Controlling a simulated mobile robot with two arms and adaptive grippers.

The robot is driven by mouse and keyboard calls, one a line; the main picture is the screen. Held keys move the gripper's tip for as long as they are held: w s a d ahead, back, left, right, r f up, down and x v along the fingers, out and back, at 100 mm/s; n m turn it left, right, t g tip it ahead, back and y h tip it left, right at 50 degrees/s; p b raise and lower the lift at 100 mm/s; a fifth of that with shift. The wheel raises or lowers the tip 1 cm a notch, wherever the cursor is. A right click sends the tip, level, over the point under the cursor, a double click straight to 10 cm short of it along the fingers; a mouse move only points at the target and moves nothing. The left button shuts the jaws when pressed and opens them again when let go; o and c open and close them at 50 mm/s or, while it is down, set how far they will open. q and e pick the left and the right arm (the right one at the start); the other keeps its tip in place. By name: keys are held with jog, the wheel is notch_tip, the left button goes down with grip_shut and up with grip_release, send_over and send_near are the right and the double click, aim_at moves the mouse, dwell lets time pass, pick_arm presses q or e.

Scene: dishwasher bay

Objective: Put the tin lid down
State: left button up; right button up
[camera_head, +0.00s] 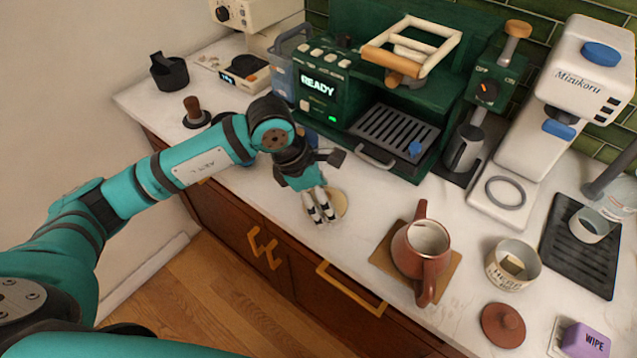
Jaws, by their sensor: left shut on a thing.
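The tin lid (340,203) is a pale cream disc at the front edge of the counter, partly hidden by my left gripper (322,217). My left gripper points down and its fingers are shut on the lid. I cannot tell whether the lid touches the counter. The tin (511,280) is a pale, round, lettered pot standing uncovered to the right, with a small light block inside. My right gripper is not in view.
A brown teapot (421,258) stands on a cork mat (385,258) right of the gripper. Its round brown lid (503,325) lies near the front right. The green coffee machine (345,100) stands behind. Bare counter lies between machine and teapot.

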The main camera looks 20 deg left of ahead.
pick_arm(q)
jog(key=w, duration=0.1)
jog(key=w+a, duration=0.1)
jog(key=w+a+p, duration=0.1)
jog(key=w, duration=0.1)
jog(key=shift+a+f, duration=0.1)
jog(key=shift+f, duration=0.05)
jog(key=shift+w+a+f+p, duration=0.1)
jog(key=shift+f+p, duration=0.25)
jog(key=shift+p, duration=0.05)
notch_tip(320, 180, down, 3)
jog(key=shift+r+p, duration=0.1)
jog(key=shift+p, duration=0.45)
jog(key=o, duration=0.5)
jog(key=shift+f, duration=0.25)
jog(key=o, duration=0.4)
jog(key=shift+r, duration=0.1)
